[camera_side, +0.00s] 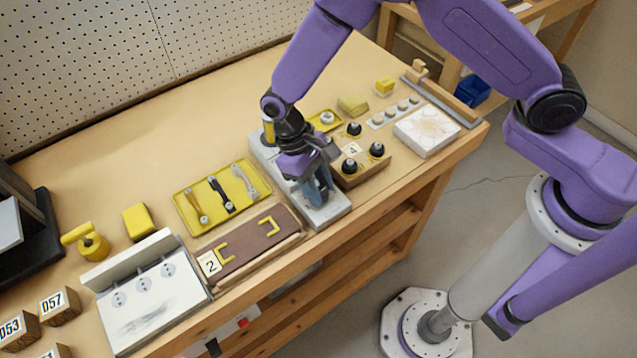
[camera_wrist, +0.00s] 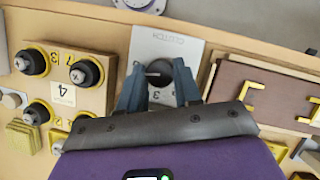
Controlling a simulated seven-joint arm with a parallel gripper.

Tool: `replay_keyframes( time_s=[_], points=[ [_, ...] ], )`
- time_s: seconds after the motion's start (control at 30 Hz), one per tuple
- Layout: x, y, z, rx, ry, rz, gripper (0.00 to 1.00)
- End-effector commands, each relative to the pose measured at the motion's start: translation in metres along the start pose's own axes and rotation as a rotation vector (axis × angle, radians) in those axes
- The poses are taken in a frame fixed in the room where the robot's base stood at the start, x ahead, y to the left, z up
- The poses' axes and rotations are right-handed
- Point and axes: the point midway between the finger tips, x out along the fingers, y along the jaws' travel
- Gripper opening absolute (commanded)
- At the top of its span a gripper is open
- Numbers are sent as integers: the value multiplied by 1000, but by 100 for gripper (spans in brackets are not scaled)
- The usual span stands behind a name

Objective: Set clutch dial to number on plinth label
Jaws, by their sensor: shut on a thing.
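The clutch dial (camera_wrist: 159,74) is a dark round knob on a pale plate marked CLUTCH (camera_wrist: 168,42) in the wrist view. A 3 shows beside the knob; other marks are partly covered by my fingers. My gripper (camera_wrist: 160,68) is shut on the knob, one blue-grey finger on each side. In the side view my gripper (camera_side: 318,190) is down at the grey clutch unit (camera_side: 328,212) and hides the dial. A brown plinth (camera_side: 245,246) with yellow brackets bears a label 2 (camera_side: 210,265). A wooden block of black knobs bears a label 4 (camera_wrist: 62,93).
A yellow tray of handles (camera_side: 185,220) lies close left of my gripper. The wooden knob block (camera_side: 365,172) stands close right. A white panel (camera_side: 150,300), yellow parts and numbered blocks (camera_side: 58,303) stand further left.

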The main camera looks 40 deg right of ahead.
Motion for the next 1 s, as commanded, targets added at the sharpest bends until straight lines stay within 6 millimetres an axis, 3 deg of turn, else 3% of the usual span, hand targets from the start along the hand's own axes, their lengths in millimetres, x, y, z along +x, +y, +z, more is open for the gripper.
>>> replay_keyframes(
  time_s=[0.5,1.0],
  points=[
    [-1,-4,0,-389,3,161,3],
    [-1,-4,0,-556,4,229,3]
  ],
)
